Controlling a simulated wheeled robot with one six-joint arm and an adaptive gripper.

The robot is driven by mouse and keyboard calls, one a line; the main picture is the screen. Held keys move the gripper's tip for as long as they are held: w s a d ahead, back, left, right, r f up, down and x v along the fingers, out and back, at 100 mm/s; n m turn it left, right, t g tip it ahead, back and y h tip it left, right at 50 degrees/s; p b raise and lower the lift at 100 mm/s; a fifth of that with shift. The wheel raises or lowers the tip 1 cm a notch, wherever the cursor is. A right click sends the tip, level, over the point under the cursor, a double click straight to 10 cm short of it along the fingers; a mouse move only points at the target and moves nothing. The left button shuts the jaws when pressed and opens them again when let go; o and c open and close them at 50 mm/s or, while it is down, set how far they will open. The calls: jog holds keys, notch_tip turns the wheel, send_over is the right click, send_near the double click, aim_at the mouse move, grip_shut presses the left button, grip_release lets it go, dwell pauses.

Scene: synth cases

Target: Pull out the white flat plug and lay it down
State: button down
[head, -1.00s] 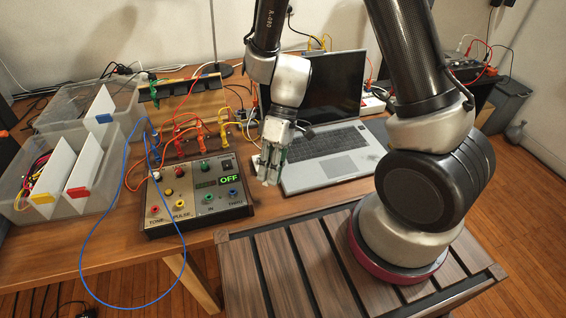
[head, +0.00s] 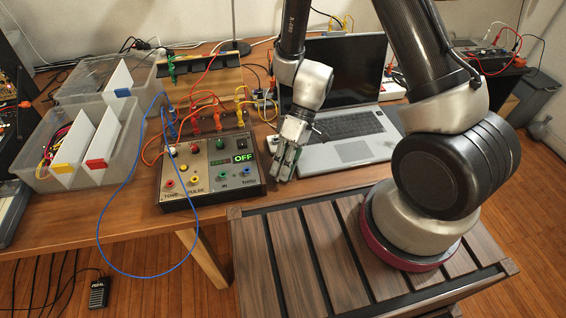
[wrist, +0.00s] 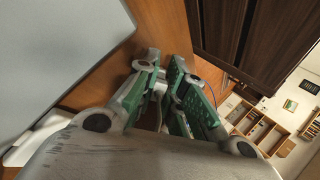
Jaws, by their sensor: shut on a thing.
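My gripper (head: 284,172) points down over the wooden table, in the narrow gap between the control box (head: 212,172) and the laptop (head: 335,140). In the wrist view its green-padded fingers (wrist: 163,90) are close together, shut on a small pale piece (wrist: 157,97), which I take to be the white flat plug. The fingers hide most of it. In the head view the fingers cover it. I cannot tell whether it touches the table. A white power strip (head: 392,90) stands behind the laptop's right side, and other plugs sit behind the control box (head: 262,95).
The control box reads OFF and has colored leads in it. A blue cable (head: 100,225) loops over the table's front edge. Clear bins (head: 125,120) with dividers stand at the left. A slatted bench (head: 285,250) carries my arm. Bare table lies in front of the laptop.

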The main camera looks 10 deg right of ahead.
jog(key=c, duration=1.4)
grip_release()
jog(key=shift+c, duration=0.2)
jog(key=v, duration=1.2)
